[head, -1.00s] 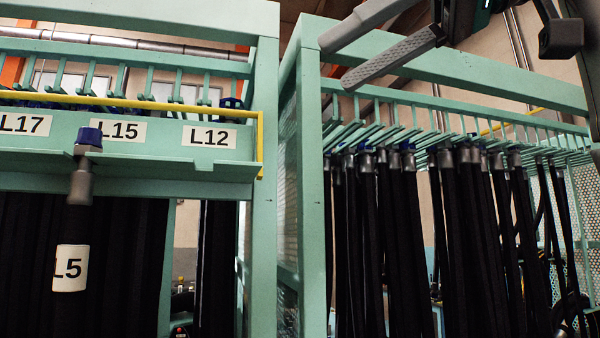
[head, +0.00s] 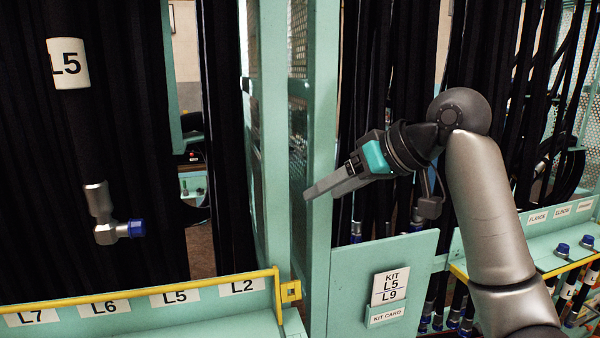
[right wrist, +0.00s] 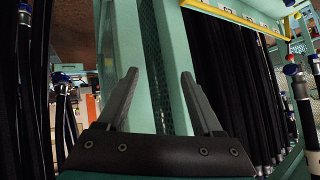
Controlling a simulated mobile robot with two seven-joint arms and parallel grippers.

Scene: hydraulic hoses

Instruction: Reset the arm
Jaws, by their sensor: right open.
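My right gripper (head: 310,194) is in the middle of the head view, its arm coming up from the lower right. Its fingers point left, in front of the green rack posts. In the right wrist view the two fingers (right wrist: 160,76) stand apart with nothing between them; a green post shows behind the gap. My left gripper is not in view. A black hose labelled L5 (head: 68,63) hangs at the left, apart from the right gripper. Its lower end has a metal elbow with a blue cap (head: 136,228).
Green rack posts (head: 321,150) stand close behind the right gripper. A green panel (head: 415,265) carries a KIT L5 L9 card. A yellow rail (head: 140,297) runs above labels at lower left. Hoses with blue caps (head: 563,248) sit at the right. Black hoses hang behind.

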